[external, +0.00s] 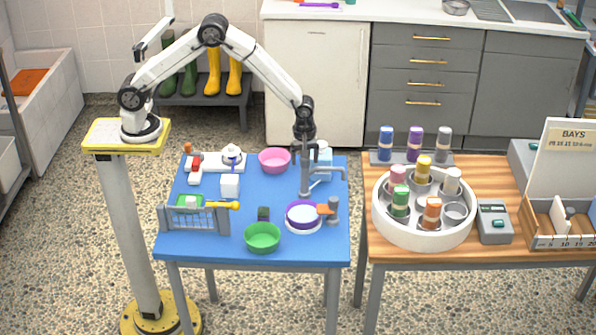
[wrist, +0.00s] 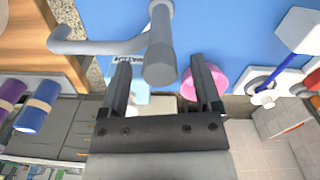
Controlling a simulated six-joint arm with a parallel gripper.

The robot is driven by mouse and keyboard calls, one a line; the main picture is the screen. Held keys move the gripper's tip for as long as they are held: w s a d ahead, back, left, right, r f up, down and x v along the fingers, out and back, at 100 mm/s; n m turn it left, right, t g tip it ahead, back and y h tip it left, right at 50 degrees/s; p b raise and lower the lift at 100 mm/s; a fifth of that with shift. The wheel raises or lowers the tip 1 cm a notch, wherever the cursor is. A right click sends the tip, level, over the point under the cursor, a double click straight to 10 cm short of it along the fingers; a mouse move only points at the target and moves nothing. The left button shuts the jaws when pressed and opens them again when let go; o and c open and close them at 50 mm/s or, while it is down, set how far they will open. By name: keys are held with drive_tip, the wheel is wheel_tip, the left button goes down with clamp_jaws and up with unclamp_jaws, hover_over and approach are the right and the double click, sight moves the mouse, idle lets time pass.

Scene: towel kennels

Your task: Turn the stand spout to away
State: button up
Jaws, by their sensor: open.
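The grey stand (external: 305,182) rises from the back right of the blue table. Its spout (external: 330,170) reaches out to the right in the external view and bends down at the end. In the wrist view the spout (wrist: 100,46) points left from the grey post (wrist: 160,45). My gripper (external: 307,148) is directly above the stand, pointing down. In the wrist view the two fingers of my gripper (wrist: 159,82) are apart, one on each side of the post's top. Whether either finger touches the post cannot be told.
A pink bowl (external: 274,160) is just left of the stand. A white and purple dish (external: 303,217), a green bowl (external: 262,237) and a grey post with an orange flap (external: 332,210) are in front. A round white carousel (external: 425,232) stands on the wooden table at right.

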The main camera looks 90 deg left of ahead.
drive_tip(key=shift+s+r, duration=0.1)
drive_tip(key=shift+r, duration=3.55)
drive_tip(key=shift+s+r+m, duration=0.25)
drive_tip(key=shift+s+m, duration=0.25)
drive_tip(key=shift+m, duration=0.1)
drive_tip(key=s+r+m+t, duration=0.2)
drive_tip(key=s+m, duration=1.6)
drive_tip(key=s, duration=0.2)
drive_tip(key=shift+s+m, duration=0.35)
drive_tip(key=shift+m, duration=0.05)
drive_tip(key=shift+r, duration=0.1)
